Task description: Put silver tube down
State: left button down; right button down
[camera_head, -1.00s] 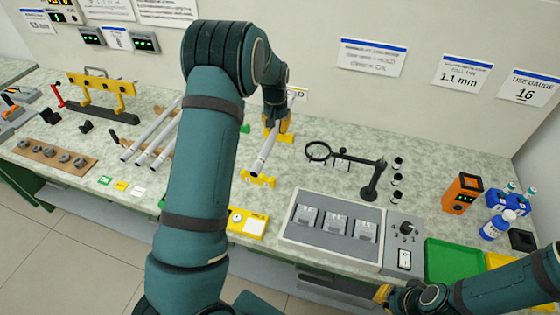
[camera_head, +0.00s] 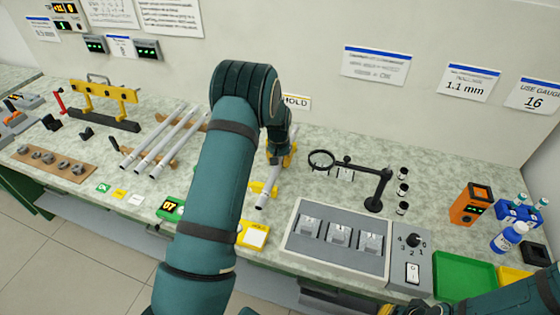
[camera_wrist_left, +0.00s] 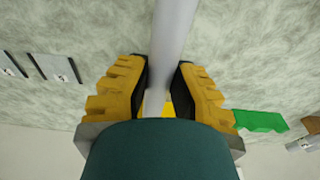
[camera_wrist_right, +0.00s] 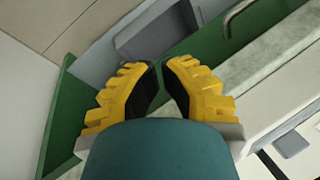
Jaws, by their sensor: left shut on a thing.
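My left gripper (camera_head: 280,157) is shut on a silver tube (camera_head: 267,192), which slants toward the front of the bench. In the left wrist view the tube (camera_wrist_left: 172,30) runs between the two yellow fingers (camera_wrist_left: 164,85). The tube's near end passes over a yellow holder (camera_head: 256,187) on the bench; I cannot tell whether it touches it. My left arm and hand hide the tube's far part. My right gripper shows in the right wrist view (camera_wrist_right: 160,78), its fingertips close together with nothing between them, over the bench's front edge.
Several silver tubes (camera_head: 167,143) lie on a wooden rack to the left. A grey tray unit (camera_head: 291,240) stands at the front right of the holder, and a black magnifier stand (camera_head: 383,185) behind it. A green tray (camera_head: 462,275) and orange device (camera_head: 468,204) are farther right.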

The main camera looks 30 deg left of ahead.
pick_arm(q)
jog(key=shift+f, duration=0.1)
jog(key=c, duration=1)
grip_release()
jog(key=shift+o, duration=0.2)
jog(key=shift+r, duration=0.35)
notch_tip(320, 180, up, 12)
jog(key=s+p, duration=0.1)
jog(key=shift+s+d+f+p, duration=0.2)
jog(key=shift+s+p, duration=0.05)
jog(key=shift+p, duration=0.1)
